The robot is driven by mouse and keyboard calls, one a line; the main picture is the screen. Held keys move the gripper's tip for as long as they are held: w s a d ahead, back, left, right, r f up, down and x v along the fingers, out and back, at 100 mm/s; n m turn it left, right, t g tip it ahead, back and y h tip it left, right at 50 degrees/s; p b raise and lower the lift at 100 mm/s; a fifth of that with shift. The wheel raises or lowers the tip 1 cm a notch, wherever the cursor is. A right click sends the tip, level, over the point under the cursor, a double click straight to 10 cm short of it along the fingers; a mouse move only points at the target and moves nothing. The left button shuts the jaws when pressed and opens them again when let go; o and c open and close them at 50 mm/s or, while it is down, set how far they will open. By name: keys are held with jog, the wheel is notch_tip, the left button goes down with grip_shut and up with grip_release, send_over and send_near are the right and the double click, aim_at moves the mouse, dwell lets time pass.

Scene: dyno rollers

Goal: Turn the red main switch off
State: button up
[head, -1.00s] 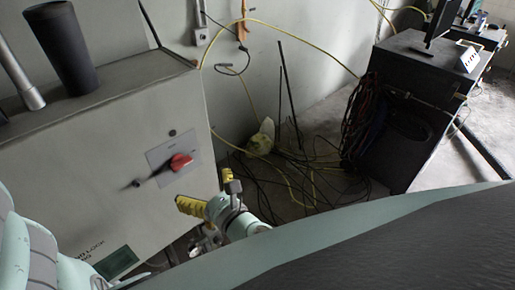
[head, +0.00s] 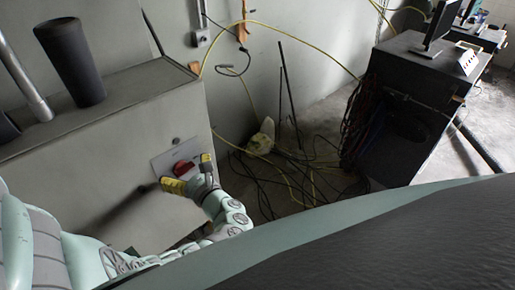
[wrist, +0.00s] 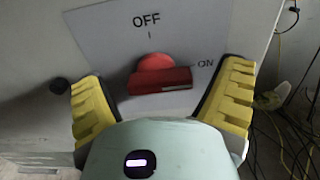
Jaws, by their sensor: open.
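The red main switch (wrist: 160,76) sits on a pale plate (wrist: 100,38) on the grey cabinet's front. In the wrist view its handle lies roughly sideways and its right end is by the ON mark; OFF is printed above it. The switch (head: 184,167) is partly hidden behind my gripper in the head view. My gripper (wrist: 164,92) is open, with one yellow finger on each side of the switch; I cannot tell whether either touches it. In the head view my gripper (head: 178,179) is right in front of the plate.
The grey cabinet (head: 110,150) has a dark cylinder (head: 72,62) on top. Cables (head: 285,170) lie on the floor to the right, beside a dark desk unit (head: 405,110).

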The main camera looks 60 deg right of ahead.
jog(key=shift+c, duration=0.2)
jog(key=c, duration=1.2)
jog(key=shift+o, duration=0.2)
